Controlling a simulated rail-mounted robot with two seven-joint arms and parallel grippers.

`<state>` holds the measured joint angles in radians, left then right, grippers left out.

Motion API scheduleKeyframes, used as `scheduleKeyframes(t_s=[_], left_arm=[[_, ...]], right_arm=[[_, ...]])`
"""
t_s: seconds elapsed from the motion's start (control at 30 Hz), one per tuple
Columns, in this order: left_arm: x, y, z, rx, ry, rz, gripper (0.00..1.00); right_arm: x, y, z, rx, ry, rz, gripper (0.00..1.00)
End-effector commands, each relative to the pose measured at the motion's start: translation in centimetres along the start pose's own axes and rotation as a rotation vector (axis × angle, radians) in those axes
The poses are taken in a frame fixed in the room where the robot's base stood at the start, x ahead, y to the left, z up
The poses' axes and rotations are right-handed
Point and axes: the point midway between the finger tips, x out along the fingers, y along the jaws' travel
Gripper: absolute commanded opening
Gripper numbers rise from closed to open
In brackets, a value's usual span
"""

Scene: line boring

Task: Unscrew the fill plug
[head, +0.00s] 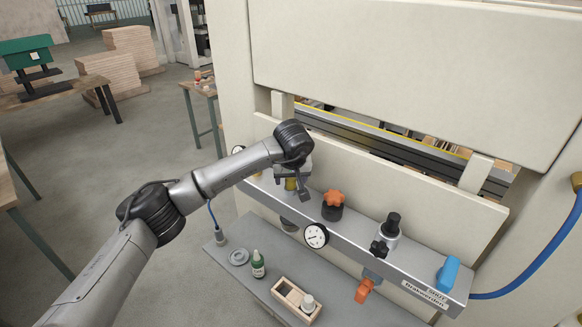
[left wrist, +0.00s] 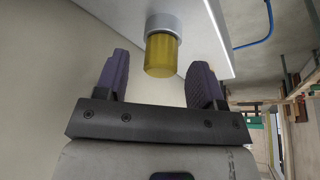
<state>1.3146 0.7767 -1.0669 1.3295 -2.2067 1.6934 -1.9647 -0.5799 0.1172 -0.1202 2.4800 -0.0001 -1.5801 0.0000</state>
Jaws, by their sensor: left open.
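A yellow, see-through cylinder (left wrist: 161,54) with a grey collar (left wrist: 164,24) is fixed to the pale grey bar (left wrist: 208,50). In the left wrist view it lies ahead of and between the two fingers of my open left gripper (left wrist: 159,78), with no visible contact. In the head view the left gripper (head: 298,187) is over the left part of the grey bar (head: 350,232), with some yellow (head: 291,184) showing beside its fingers. I cannot tell whether this cylinder is the fill plug. My right gripper is not in view.
An orange handle (head: 362,290) hangs below. The shelf (head: 345,303) holds a green bottle (head: 258,267) and a wooden tray (head: 280,290).

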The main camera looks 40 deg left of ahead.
Motion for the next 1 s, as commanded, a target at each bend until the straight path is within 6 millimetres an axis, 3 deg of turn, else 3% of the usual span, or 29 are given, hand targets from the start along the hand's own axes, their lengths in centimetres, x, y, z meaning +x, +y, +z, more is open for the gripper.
scheduleKeyframes(t_s=[0.5, 1.0], left_arm=[[1.04, -0.01, 0.03, 0.001, 0.0, 0.0, 0.63], [1.02, -0.02, 0.02, 0.0, 0.0, -0.001, 0.16]], right_arm=[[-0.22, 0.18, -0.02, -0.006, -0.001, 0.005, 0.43], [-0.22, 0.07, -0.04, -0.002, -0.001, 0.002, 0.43]])
